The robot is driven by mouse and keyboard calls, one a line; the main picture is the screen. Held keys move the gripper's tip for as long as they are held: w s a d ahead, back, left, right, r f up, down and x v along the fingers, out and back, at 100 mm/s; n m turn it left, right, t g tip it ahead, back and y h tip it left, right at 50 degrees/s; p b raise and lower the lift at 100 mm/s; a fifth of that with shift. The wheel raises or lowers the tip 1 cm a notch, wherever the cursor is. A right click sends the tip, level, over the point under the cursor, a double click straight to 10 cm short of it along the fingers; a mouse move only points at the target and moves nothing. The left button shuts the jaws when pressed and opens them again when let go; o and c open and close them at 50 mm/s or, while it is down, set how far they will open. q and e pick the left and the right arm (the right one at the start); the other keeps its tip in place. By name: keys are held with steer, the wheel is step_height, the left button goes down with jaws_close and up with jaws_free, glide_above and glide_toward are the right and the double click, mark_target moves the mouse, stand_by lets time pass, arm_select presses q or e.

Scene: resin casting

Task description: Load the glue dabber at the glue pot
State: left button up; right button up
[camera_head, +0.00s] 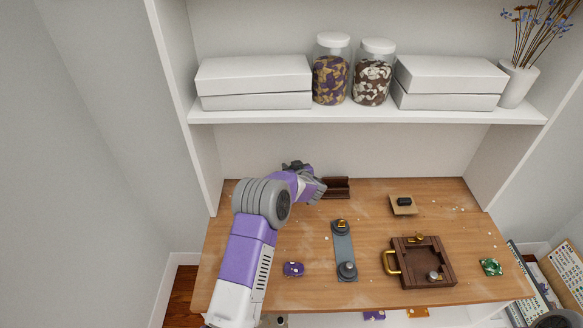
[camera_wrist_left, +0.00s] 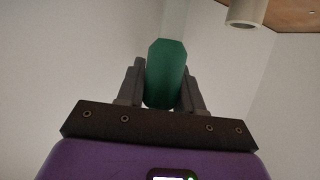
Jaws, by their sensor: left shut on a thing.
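My left gripper (camera_wrist_left: 165,82) is shut on a green, faceted handle, which I take to be the glue dabber (camera_wrist_left: 166,62). The handle sits between the two grey fingers, and a paler part continues beyond it. In the head view my left arm reaches over the table's back left, its grey end (camera_head: 317,188) close to a dark brown holder (camera_head: 337,187); the dabber cannot be made out there. A pale cylinder (camera_wrist_left: 245,12) at the top right of the left wrist view stands apart from the dabber; I cannot tell whether it is the glue pot.
The wooden table (camera_head: 375,215) carries a grey plate with fittings (camera_head: 343,245), a brown tray with a brass handle (camera_head: 430,262), a small block on a tan pad (camera_head: 403,204), a purple piece (camera_head: 293,269) and a green piece (camera_head: 490,267). A white shelf (camera_head: 370,115) overhangs the back.

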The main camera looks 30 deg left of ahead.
arm_select(q)
steer(key=shift+r+p, duration=3.3)
steer(key=shift+r, duration=0.25)
steer(key=shift+f, duration=0.1)
steer(key=shift+d+r, duration=0.25)
steer(key=shift+d, duration=0.05)
steer(key=s+d+r+m+t+h, duration=0.1)
steer(key=s+d+r+m+h, duration=0.2)
steer(key=d, duration=0.4)
steer(key=s+d+r+m+t+h+b, duration=0.1)
steer(key=s+d+r+m+t+h, duration=0.1)
steer(key=d, duration=0.6)
steer(key=s+d+r+m+t+h, duration=0.1)
steer(key=s+d+r+m+h, duration=0.3)
steer(key=s+d, duration=0.3)
steer(key=shift+s+d+m+t+h, duration=0.4)
steer(key=shift+d+m+h, duration=0.1)
steer(key=shift+d+h, duration=0.2)
steer(key=shift+a+f, duration=0.1)
